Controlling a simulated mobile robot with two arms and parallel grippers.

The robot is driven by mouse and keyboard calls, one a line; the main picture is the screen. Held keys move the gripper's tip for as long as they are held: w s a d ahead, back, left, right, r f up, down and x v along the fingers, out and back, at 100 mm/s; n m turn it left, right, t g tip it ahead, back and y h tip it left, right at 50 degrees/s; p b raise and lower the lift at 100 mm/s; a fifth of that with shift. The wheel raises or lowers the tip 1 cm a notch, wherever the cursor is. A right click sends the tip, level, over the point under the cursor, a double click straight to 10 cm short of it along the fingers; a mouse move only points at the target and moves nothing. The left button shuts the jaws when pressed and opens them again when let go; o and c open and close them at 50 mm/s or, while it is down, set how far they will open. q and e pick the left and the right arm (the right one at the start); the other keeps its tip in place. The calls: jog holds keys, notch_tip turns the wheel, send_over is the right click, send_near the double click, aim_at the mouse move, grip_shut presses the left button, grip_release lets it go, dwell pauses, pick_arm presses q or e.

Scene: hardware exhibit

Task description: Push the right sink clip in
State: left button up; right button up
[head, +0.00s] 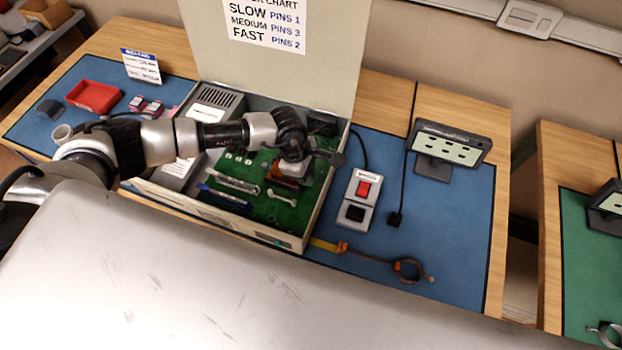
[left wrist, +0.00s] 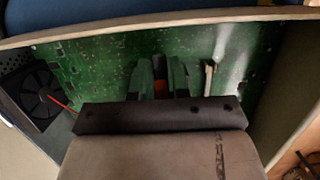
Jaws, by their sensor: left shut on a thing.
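My left gripper (head: 300,168) reaches down into the open computer case (head: 318,215), over the green circuit board. In the left wrist view its two fingers (left wrist: 162,78) are close together, with a small orange-red piece (left wrist: 160,89) between them. The fingers hide most of that piece, and I cannot tell whether it is the right sink clip. A brownish block (head: 292,170), possibly the heat sink, is partly covered by the gripper. A pale lever-like part (head: 282,196) lies on the board beside it; a pale upright part (left wrist: 209,76) shows right of the fingers.
A black fan (left wrist: 38,94) sits at the case corner. Memory-like sticks (head: 232,184) are left of the gripper. The raised lid (head: 290,75) stands behind.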

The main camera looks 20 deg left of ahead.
pick_arm(q)
jog(key=shift+w+a+r, duration=0.1)
jog(key=shift+a+r, duration=0.1)
jog(key=shift+a, duration=0.05)
dwell(0.3)
jog(key=o, duration=0.4)
jog(key=shift+c, duration=0.2)
jog(key=shift+d+r+p, duration=0.15)
jog(key=shift+r+p, duration=0.9)
jog(key=shift+r, duration=0.7)
jog(key=shift+d+r+p, duration=0.1)
jog(key=shift+r+p, duration=0.95)
jog(key=shift+r, duration=0.7)
jog(key=shift+f, duration=0.1)
